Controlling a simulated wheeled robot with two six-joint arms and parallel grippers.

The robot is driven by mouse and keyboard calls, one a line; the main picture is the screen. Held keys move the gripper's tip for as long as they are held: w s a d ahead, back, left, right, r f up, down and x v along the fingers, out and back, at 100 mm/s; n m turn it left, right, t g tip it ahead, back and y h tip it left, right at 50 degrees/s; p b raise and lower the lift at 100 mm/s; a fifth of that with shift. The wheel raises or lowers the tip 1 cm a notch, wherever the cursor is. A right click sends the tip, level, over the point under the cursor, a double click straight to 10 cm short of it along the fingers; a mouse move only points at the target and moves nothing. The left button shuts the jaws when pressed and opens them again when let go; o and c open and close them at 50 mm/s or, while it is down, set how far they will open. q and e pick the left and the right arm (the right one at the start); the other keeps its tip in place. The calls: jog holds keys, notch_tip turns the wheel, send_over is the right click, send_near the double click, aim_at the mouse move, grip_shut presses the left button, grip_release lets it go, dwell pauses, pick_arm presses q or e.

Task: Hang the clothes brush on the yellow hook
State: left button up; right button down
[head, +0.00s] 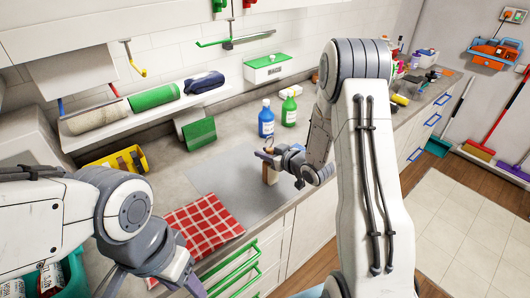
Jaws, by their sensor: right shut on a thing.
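The yellow hook (137,66) hangs on the wall at the upper left, above the shelf, and looks empty. My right gripper (268,156) is shut on the clothes brush (271,175), a small tan wooden piece held roughly upright over the grey mat on the counter. The gripper hides part of the brush, and I cannot tell whether its lower end touches the mat. The brush is well to the right of the hook and lower. My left gripper (165,284) is at the bottom edge, partly cut off; its jaw opening is unclear.
A wall shelf (95,133) with rolled towels lies below the hook. A red checked cloth (203,222), a yellow crate (117,160), a blue bottle (266,121) and a green bottle (289,108) stand around the grey mat (222,172). A green rail (237,40) projects right of the hook.

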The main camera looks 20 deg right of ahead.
jog(key=shift+f, duration=0.25)
jog(key=c, duration=0.7)
grip_release()
jog(key=shift+r, duration=0.1)
jog(key=shift+o, duration=0.2)
jog(key=shift+s, duration=0.1)
